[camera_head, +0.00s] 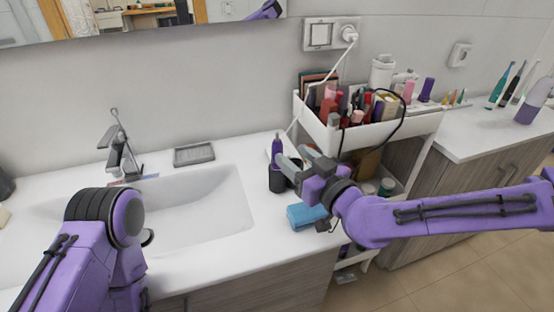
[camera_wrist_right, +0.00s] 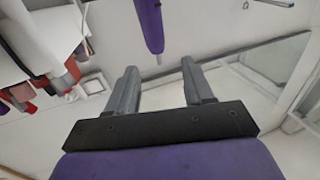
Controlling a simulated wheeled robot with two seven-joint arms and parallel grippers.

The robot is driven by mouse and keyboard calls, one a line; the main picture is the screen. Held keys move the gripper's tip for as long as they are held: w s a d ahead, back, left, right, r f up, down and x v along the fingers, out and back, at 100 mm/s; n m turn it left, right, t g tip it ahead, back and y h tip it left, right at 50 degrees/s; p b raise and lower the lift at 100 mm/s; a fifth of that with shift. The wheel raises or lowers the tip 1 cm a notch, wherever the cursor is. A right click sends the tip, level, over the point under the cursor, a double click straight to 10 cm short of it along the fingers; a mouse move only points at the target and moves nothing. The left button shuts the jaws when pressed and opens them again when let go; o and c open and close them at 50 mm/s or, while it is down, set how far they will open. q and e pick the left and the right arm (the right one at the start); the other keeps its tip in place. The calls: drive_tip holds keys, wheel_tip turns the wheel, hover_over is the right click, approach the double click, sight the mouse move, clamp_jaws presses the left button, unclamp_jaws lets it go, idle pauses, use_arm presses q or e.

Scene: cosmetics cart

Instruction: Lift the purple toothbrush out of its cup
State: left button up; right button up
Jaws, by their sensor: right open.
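The purple toothbrush (camera_head: 277,147) stands upright in a dark cup (camera_head: 277,181) on the white counter, right of the sink. Its upper part rises above the rim. My right gripper (camera_head: 292,157) is just right of the toothbrush, with its fingers apart and nothing between them. Part of the cup is hidden behind the gripper. In the right wrist view a purple shaft (camera_wrist_right: 150,25), which looks like the toothbrush, lies beyond the open fingertips (camera_wrist_right: 159,67), apart from them.
A white cart (camera_head: 405,129) full of cosmetics stands close behind my right arm, with a white cable above it. A blue sponge (camera_head: 305,216) lies in front of the cup. The sink (camera_head: 195,207) and a grey soap dish (camera_head: 194,154) are to the left.

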sight(278, 140)
drive_tip(key=p+x, duration=0.1)
drive_tip(key=x, duration=0.2)
drive_tip(key=p+x, duration=0.1)
drive_tip(key=x, duration=0.3)
drive_tip(key=shift+w+r+p, duration=0.2)
drive_tip(key=shift+w+p, duration=0.1)
drive_tip(key=shift+w, duration=0.1)
drive_tip(key=shift+w+a, duration=0.15)
use_arm(q)
drive_tip(key=r, duration=0.3)
drive_tip(key=shift+s, duration=0.2)
use_arm(e)
clamp_jaws()
